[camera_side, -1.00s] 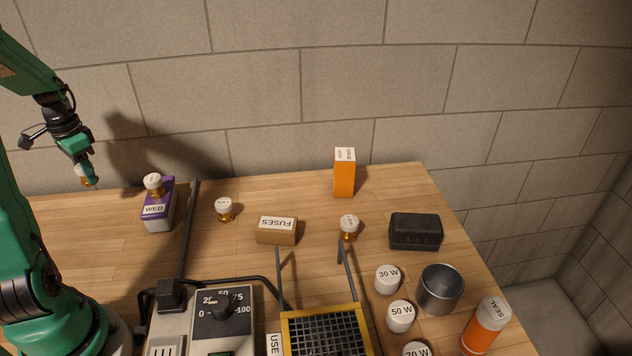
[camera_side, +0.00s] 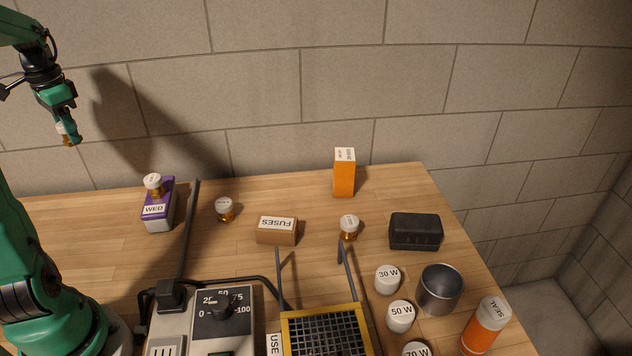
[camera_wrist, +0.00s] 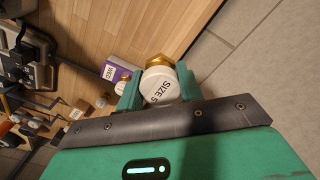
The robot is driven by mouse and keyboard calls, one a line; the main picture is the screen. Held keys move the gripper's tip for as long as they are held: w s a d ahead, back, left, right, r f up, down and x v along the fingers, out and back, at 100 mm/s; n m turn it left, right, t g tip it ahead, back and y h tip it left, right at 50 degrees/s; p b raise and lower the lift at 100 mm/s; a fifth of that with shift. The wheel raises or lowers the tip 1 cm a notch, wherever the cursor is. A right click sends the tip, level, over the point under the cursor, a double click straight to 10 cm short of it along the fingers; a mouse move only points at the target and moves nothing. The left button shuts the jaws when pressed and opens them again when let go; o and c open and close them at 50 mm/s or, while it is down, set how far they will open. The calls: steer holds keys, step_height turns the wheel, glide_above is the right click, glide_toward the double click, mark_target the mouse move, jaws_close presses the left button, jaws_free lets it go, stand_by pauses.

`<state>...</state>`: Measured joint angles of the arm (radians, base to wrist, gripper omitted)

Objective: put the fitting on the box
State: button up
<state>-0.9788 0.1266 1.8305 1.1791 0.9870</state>
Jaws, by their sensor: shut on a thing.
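My gripper (camera_side: 70,134) is shut on a fitting (camera_side: 62,129) with a white cap and a brass end, high above the left end of the bench. A purple box (camera_side: 160,212) labelled WED stands at the back left of the bench with another capped brass fitting (camera_side: 153,184) on top. A brown FUSES box (camera_side: 276,232) and a tall orange box (camera_side: 344,178) stand farther right.
Two more brass fittings stand on the wood, one left (camera_side: 224,209) and one right (camera_side: 349,227) of the FUSES box. A black case (camera_side: 415,231), a cup (camera_side: 440,290) and white jars (camera_side: 388,279) are at right.

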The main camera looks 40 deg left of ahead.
steer(key=w+d+m, duration=0.5)
steer(key=w+d, duration=0.3)
steer(key=d, duration=0.4)
steer(key=w+d+m, duration=0.5)
steer(key=w+d, duration=0.3)
steer(key=d, duration=0.4)
steer(key=s+d+m, duration=0.3)
steer(key=d+m, duration=0.5)
steer(key=d, duration=1.8)
glide_above(276, 223)
step_height(276, 223, down, 12)
steer(key=shift+w+f, duration=0.1)
steer(key=shift+f, duration=2.15)
steer(key=shift+f, duration=0.15)
